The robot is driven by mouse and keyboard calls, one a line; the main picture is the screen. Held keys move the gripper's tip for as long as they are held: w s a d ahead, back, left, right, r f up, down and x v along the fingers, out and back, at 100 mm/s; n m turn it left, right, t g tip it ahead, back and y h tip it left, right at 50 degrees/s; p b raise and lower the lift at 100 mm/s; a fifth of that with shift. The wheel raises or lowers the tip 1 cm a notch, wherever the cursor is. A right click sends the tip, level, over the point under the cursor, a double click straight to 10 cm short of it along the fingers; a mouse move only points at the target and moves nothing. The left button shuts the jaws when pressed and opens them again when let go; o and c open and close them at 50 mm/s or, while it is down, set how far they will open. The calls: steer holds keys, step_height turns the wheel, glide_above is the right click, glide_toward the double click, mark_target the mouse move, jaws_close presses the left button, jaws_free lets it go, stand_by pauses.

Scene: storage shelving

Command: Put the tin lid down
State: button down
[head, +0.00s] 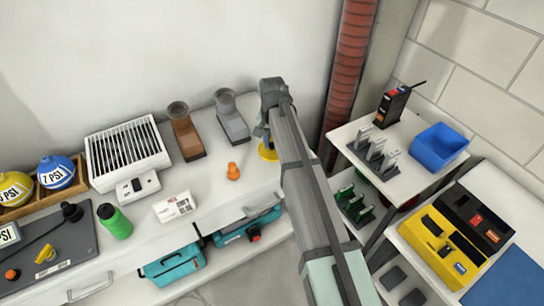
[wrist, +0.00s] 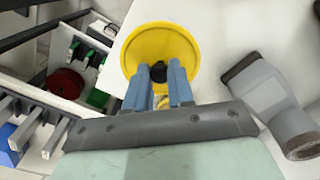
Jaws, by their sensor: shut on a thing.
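The tin lid (wrist: 160,38) is a round yellow disc with a raised rim and a dark knob in its middle. In the wrist view my gripper (wrist: 159,76) has its blue fingers closed on the dark knob. In the head view the lid (head: 267,152) shows as a yellow sliver at the right end of the white counter, mostly hidden by my arm. My gripper (head: 262,134) is partly hidden there too. I cannot tell whether the lid touches the counter top.
A grey boot-shaped object (head: 232,117) and a brown one (head: 186,132) stand near the wall. An orange object (head: 233,171) lies left of the lid on the counter (head: 215,195). A white shelf unit (head: 420,178) with a blue bin (head: 438,146) stands right, across a gap.

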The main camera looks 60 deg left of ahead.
mark_target(272, 144)
steer(key=shift+f, duration=3.3)
steer(key=shift+f, duration=0.2)
steer(key=c, duration=1)
jaws_free()
steer(key=shift+r, duration=0.2)
step_height(272, 144, up, 12)
